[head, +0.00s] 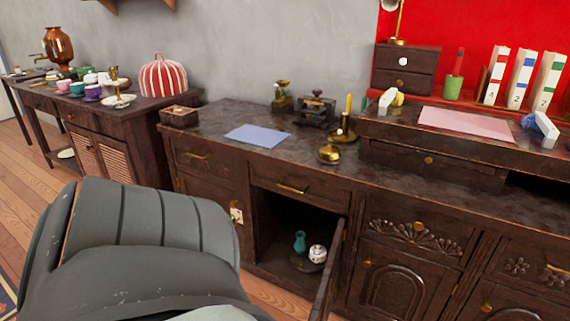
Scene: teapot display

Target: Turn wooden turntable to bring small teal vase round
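The small teal vase (300,242) stands upright inside the open cupboard in the middle of the long dark cabinet. A small white pot with dark markings (318,254) stands right beside it, to its right. Both seem to rest on the dark, low wooden turntable (299,264), which is hard to make out in the shade. The cupboard door (333,265) is swung open toward me on the right and may hide part of the turntable's right side. Neither of my grippers is in view.
A large grey ribbed shape (150,235), like a chair back, fills the lower left before the cabinet. A blue sheet (257,136), brass pieces and a candle holder (343,129) stand on the cabinet top. A side table (75,120) with cups is at left.

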